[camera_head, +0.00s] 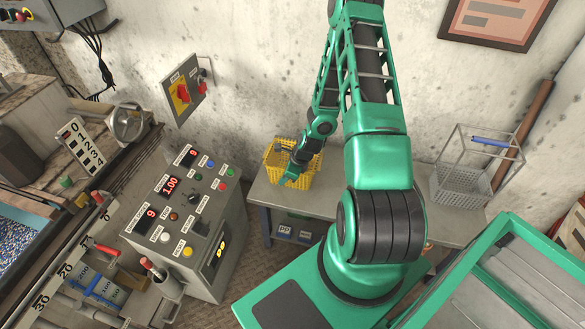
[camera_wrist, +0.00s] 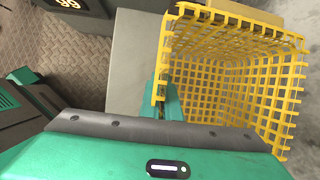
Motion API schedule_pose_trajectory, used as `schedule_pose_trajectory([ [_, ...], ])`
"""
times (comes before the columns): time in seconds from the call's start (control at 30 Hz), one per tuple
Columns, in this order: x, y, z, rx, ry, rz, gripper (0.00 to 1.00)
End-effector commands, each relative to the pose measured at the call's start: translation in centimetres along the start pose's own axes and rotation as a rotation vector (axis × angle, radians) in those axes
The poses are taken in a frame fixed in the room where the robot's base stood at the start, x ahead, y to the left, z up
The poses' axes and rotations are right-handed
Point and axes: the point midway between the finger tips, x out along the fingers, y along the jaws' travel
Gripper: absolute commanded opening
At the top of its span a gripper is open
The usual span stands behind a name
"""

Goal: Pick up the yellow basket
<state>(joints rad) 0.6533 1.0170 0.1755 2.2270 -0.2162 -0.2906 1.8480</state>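The yellow basket (camera_head: 273,160) is an open plastic grid basket on the grey table by the wall. In the wrist view the basket (camera_wrist: 237,18) fills the right half, and I look into its open, empty-looking inside. My gripper (camera_head: 289,181) is at the basket's front side in the head view. In the wrist view the green fingers of my gripper (camera_wrist: 168,98) are at the basket's left rim, partly overlapping its wall. The palm hides the near part of the basket. I cannot tell whether the fingers are closed on the wall.
The grey table (camera_head: 330,203) also holds a wire basket with a blue handle (camera_head: 461,180) at its right. A control console (camera_head: 190,220) with buttons stands left of the table. The wall is close behind. Blue-fronted boxes (camera_head: 285,231) sit under the table.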

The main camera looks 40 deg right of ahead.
Motion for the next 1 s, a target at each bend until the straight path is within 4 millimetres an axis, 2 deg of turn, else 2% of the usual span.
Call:
schedule_pose_trajectory([
  [0.57, -0.5, -0.1, 0.2, 0.0, -0.001, -0.001, 0.0],
  [0.73, -2.0, -0.2, 0.8, -0.001, -0.001, -0.002, 0.0],
  [0.87, -4.0, -0.4, 1.7, -0.003, -0.002, -0.004, 0.0],
  [1.0, -5.5, 2.2, 3.8, -0.007, -0.001, 0.001, 0.0],
])
